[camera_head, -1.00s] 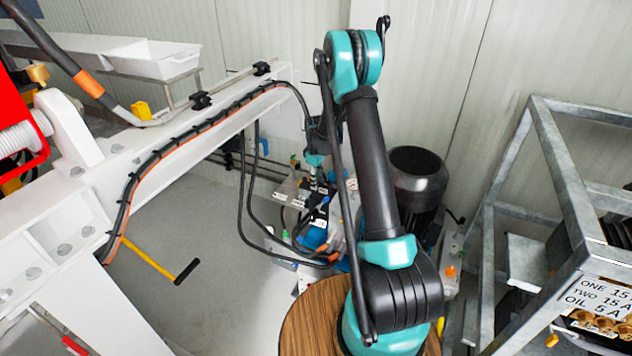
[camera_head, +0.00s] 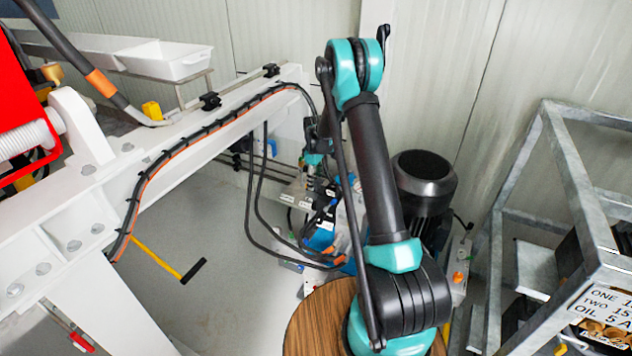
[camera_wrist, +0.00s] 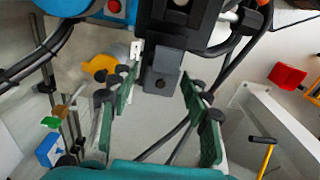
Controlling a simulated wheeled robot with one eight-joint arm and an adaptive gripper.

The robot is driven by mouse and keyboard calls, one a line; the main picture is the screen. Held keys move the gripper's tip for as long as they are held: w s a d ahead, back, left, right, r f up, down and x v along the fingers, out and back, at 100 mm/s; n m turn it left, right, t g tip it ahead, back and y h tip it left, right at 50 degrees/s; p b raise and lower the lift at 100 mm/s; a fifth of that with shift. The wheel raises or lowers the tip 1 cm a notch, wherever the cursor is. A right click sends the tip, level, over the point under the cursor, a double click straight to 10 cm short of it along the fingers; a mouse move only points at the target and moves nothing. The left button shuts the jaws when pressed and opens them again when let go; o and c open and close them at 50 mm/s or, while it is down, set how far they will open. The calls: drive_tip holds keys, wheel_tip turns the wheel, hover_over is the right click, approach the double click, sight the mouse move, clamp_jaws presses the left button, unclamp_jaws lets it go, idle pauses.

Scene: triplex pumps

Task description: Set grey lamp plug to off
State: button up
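A grey block-shaped part (camera_wrist: 162,73), which looks like the grey lamp plug, hangs from a black housing (camera_wrist: 176,25) at the top centre of the wrist view. My gripper (camera_wrist: 159,78) is open, with its green-padded fingers on either side of this part. The left fingertip is close to it and the right one stands further off; I cannot tell whether either touches. In the head view my gripper (camera_head: 314,158) is small and partly hidden by my arm, over the blue and grey equipment (camera_head: 322,235). The plug cannot be made out there.
Black cables (camera_head: 252,190) loop beside the equipment. A white beam (camera_head: 190,130) runs along the left. A black cylindrical motor (camera_head: 424,180) stands right of my arm, and a metal frame (camera_head: 575,170) further right. A yellow-handled tool (camera_head: 165,262) lies on the open floor.

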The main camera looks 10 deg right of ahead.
sight(316, 180)
wheel_tip(316, 180, up, 12)
idle(0.7)
drive_tip(key=shift+s, duration=0.1)
drive_tip(key=s+d+r+m+t, duration=0.1)
drive_tip(key=s+d+r+m, duration=0.15)
drive_tip(key=s, duration=0.45)
drive_tip(key=s+d+r+m, duration=0.1)
drive_tip(key=s+r, duration=0.2)
drive_tip(key=s, duration=0.3)
drive_tip(key=s+d+r+m+t, duration=0.1)
drive_tip(key=s+r+m, duration=0.1)
drive_tip(key=s, duration=0.5)
drive_tip(key=s+d+f+m+t, duration=0.1)
drive_tip(key=s+f+m, duration=0.1)
drive_tip(key=s, duration=0.8)
drive_tip(key=s+d+f+m+t, duration=0.1)
drive_tip(key=s+m, duration=0.2)
drive_tip(key=s, duration=0.7)
drive_tip(key=shift+d+f+m, duration=0.3)
drive_tip(key=shift+f+m, duration=0.05)
drive_tip(key=shift+f, duration=0.05)
